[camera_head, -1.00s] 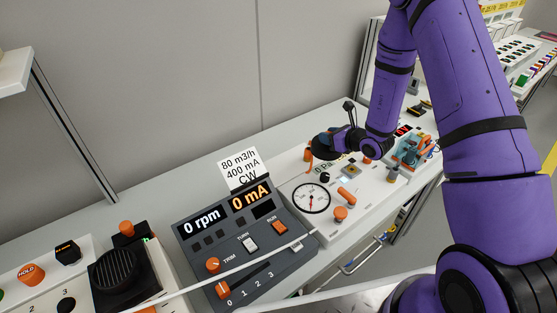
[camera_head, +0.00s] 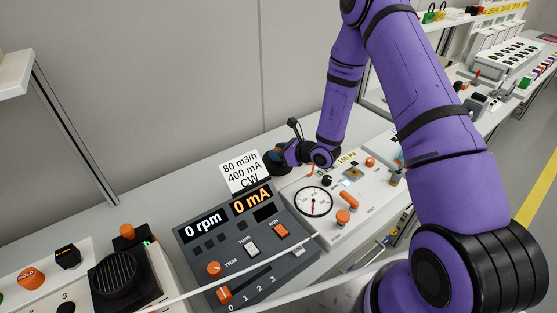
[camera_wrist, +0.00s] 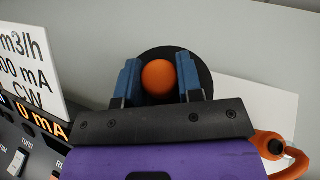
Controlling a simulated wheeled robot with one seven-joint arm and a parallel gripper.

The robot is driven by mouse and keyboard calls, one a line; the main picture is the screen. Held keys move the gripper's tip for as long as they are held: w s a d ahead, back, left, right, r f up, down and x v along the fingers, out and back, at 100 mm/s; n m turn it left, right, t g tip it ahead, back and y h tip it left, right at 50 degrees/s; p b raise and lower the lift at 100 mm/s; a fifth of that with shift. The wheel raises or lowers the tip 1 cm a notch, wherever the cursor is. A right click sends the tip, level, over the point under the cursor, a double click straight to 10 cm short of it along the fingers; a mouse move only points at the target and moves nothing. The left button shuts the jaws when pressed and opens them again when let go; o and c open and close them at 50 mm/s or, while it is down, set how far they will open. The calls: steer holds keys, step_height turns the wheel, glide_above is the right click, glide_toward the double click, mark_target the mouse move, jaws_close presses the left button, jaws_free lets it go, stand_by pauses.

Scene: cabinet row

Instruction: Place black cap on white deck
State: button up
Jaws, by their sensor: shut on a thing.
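The black cap (camera_wrist: 202,67) is a round black disc with an orange knob on top. My gripper (camera_wrist: 160,82) is shut on that knob, with a blue finger on each side of it. In the head view my gripper (camera_head: 281,157) holds the cap (camera_head: 272,162) at the back left corner of the white deck, behind the grey console. The white deck (camera_head: 335,225) carries a round dial gauge, orange knobs and a small display. Part of the deck (camera_wrist: 258,105) shows right of the cap in the wrist view. The cap's underside is hidden.
The grey console (camera_head: 205,246) with rpm and mA displays stands left of the deck. A white sign (camera_head: 240,170) stands close left of my gripper. An orange pipe (camera_wrist: 289,160) rises at the right in the wrist view. The grey bench behind is bare.

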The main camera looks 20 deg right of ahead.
steer(key=shift+f, duration=1.75)
steer(key=o, duration=0.9)
steer(key=shift+d+f, duration=0.1)
steer(key=shift+o, duration=0.2)
